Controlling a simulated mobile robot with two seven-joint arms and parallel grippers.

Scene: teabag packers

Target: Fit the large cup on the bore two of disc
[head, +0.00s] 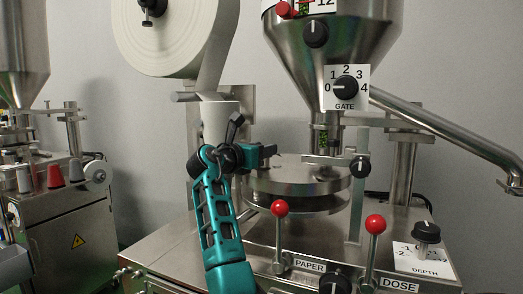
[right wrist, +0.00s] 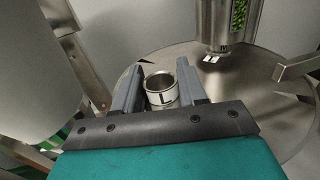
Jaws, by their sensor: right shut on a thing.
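My right gripper (head: 268,153) is at the left edge of the round metal disc (head: 300,178) in the head view. In the right wrist view its two grey fingers are shut on a small metal cup (right wrist: 161,97) marked "L", the large cup. The cup is upright, open end toward the camera, near the edge of the disc (right wrist: 240,75). I cannot tell whether the cup touches the disc or hangs above it. The cup is hidden in the head view, and bore two cannot be made out. My left gripper is not in view.
The hopper spout (head: 326,125) stands over the disc, and it also shows in the wrist view (right wrist: 222,25). A paper roll (head: 170,30) hangs behind my arm. Red-knobbed levers (head: 279,209) rise in front of the disc. A second machine (head: 65,215) stands at left.

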